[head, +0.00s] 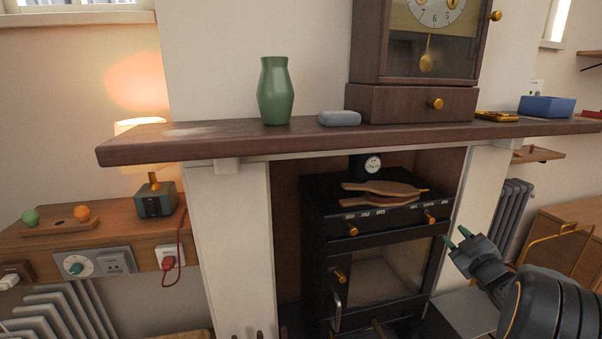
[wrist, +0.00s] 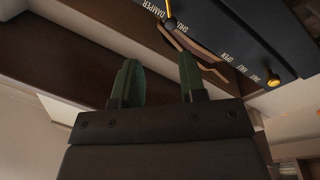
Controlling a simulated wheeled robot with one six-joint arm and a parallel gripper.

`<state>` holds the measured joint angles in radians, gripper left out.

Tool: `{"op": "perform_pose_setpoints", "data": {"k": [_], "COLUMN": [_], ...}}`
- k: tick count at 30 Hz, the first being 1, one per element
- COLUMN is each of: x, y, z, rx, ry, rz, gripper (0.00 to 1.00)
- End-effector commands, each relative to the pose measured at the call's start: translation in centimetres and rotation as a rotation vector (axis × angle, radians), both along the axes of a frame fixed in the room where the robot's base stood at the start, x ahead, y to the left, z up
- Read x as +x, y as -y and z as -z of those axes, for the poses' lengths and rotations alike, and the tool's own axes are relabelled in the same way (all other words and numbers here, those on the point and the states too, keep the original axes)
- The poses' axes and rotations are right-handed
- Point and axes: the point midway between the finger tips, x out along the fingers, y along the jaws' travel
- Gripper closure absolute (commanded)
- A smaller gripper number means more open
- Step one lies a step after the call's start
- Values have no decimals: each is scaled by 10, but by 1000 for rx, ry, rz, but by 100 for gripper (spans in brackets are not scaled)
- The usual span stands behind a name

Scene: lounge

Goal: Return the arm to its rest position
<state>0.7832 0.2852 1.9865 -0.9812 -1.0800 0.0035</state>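My gripper (head: 459,238) is at the lower right of the head view, in front of and to the right of the black stove (head: 325,222). In the wrist view my gripper (wrist: 158,80) shows two green fingertips standing apart with nothing between them. My dark arm reaches in from the right edge of the head view. Its fingers touch nothing that I can see.
A dark wooden mantel (head: 230,141) carries a green vase (head: 275,92), a grey-blue block (head: 339,118), a pendulum clock (head: 416,60) and a blue box (head: 546,106). Wooden bellows (head: 384,191) lie on the stove. A lamp (head: 154,190) stands on the left shelf.

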Motion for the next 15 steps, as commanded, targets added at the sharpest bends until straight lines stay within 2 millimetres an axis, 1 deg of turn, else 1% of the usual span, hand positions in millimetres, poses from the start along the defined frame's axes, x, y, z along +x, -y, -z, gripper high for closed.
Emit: {"op": "perform_pose_setpoints", "data": {"k": [1, 2, 3, 4, 6, 8, 9, 11, 12, 14, 15], "x": [6, 8, 9, 9, 3, -8, -18, -36, -49, -72, -87], "y": [-14, -21, -31, -39, -61, -81, -96, -119, -135, -159, -175], "z": [-41, -55, -74, -87, -113, -131, -141, -154, -160, -168, -172], "rx": [12, 25, 49, 72, 132, 191, 231, 293, 335, 390, 425], "ry": [-31, -58, -98, -134, -224, -311, -375, -475, -546, -654, -727], "rz": [44, 79, 131, 170, 255, 318, 355, 399, 423, 447, 459], "gripper": [62, 62, 62, 62, 62, 62, 62, 62, 62, 62, 62]}}
